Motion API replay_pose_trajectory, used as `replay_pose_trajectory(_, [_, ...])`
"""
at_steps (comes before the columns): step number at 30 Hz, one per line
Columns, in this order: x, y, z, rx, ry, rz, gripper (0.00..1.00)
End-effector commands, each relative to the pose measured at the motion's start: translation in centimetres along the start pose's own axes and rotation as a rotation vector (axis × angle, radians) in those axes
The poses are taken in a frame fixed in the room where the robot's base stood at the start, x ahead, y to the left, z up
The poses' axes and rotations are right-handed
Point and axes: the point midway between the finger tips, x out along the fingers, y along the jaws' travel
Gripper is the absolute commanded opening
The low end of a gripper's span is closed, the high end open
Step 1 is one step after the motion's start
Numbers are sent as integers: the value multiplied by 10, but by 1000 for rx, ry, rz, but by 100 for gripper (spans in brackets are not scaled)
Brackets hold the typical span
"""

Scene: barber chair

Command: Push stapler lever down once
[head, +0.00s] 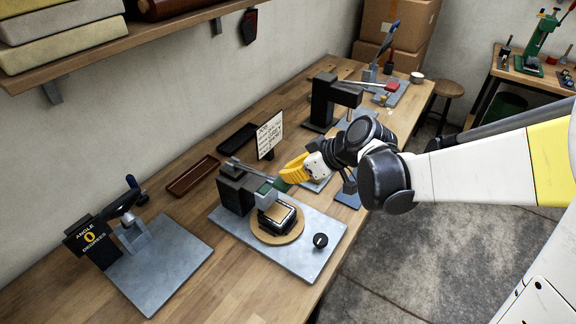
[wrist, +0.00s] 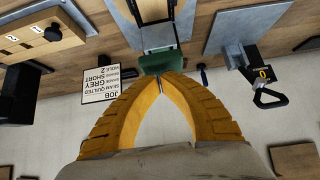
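The device that appears to be the stapler has a dark block (head: 236,190) on a grey plate (head: 318,262). Its grey lever (head: 250,171) runs out from the block's top to a dark green end (head: 281,185). In the wrist view, the green end (wrist: 160,63) lies just past my fingertips, with the lever's metal part above it in the picture. My gripper (head: 284,177) has yellow fingers, and its tips are right at the green end. In the wrist view, my gripper's fingers (wrist: 160,78) meet at the tips with nothing between them. I cannot tell whether they touch the lever.
A job sign (head: 269,135) stands behind. An angle device (head: 92,238) is at left; a black press (head: 325,100) and red-ended lever (head: 392,87) are farther back.

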Motion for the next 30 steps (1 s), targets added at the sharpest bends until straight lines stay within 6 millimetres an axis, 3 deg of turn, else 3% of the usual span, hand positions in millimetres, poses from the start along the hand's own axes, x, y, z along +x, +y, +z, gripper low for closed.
replay_pose_trajectory(5, [1, 0, 2, 0, 0, 0, 0])
replay_pose_trajectory(16, [32, 0, 48, 1, 0, 1, 0])
replay_pose_trajectory(30, [27, 0, 41, -1, -2, 0, 0])
